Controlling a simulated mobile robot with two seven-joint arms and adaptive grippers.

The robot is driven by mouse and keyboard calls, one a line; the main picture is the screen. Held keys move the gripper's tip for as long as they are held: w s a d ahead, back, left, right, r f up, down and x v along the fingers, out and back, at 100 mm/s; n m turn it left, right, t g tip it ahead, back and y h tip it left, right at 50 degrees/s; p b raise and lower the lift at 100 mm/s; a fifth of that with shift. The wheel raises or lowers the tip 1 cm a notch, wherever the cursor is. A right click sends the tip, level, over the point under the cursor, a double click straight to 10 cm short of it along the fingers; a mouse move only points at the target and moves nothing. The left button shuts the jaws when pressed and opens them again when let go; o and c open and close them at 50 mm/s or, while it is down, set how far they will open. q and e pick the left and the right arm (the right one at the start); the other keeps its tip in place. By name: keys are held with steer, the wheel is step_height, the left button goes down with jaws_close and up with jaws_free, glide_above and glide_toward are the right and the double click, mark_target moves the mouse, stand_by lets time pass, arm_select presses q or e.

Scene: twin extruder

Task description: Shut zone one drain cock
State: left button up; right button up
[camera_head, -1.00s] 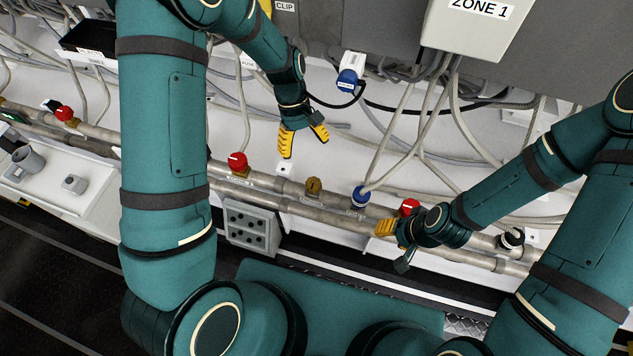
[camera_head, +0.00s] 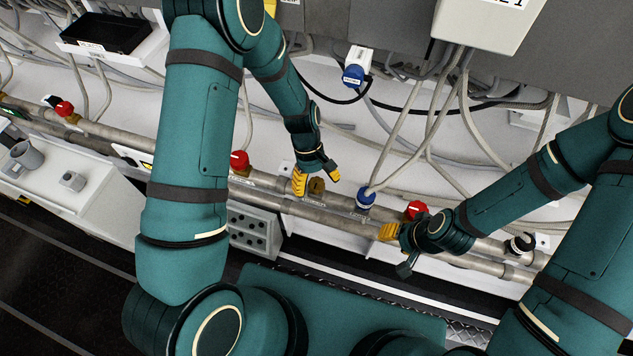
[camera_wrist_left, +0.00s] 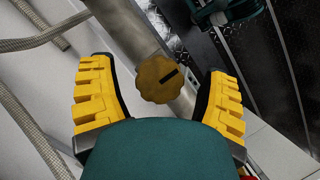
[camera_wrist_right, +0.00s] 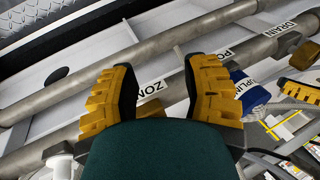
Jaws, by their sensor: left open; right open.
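The drain cock is a brass-brown scalloped knob (camera_head: 316,187) on the upper pipe, left of a blue cap. In the left wrist view the knob (camera_wrist_left: 156,84) carries a dark diagonal bar on its face and lies between the two yellow fingers. My left gripper (camera_head: 315,179) is open around the knob, with a clear gap on both sides in its wrist view. My right gripper (camera_head: 396,248) is open and empty by the pipes, near a red knob. In the right wrist view the brown knob (camera_wrist_right: 304,56) shows at upper right, near a DRAIN label (camera_wrist_right: 284,27).
A blue cap (camera_head: 366,199) and a red knob (camera_head: 416,209) sit right of the drain cock. Another red knob (camera_head: 239,160) sits to its left. Grey cables (camera_head: 430,135) hang from the zone box (camera_head: 487,28) above. A lower pipe (camera_head: 340,222) runs below.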

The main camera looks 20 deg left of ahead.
arm_select(q)
steer(key=c, duration=1.2)
steer(key=m+y+p, duration=0.1)
steer(key=m, duration=0.2)
steer(key=shift+m+g, duration=0.4)
steer(key=m+y, duration=0.2)
steer(key=m, duration=0.2)
steer(key=shift+m+p, duration=0.3)
steer(key=m+y, duration=0.1)
steer(key=m, duration=0.3)
steer(key=shift+y, duration=0.4)
steer(key=shift+m+t+y, duration=0.25)
steer(key=shift+m+y, duration=0.2)
steer(key=shift+m, duration=0.95)
steer(key=shift+m+t+y, duration=0.25)
steer(key=shift+m+y, duration=0.2)
steer(key=shift+m, duration=0.95)
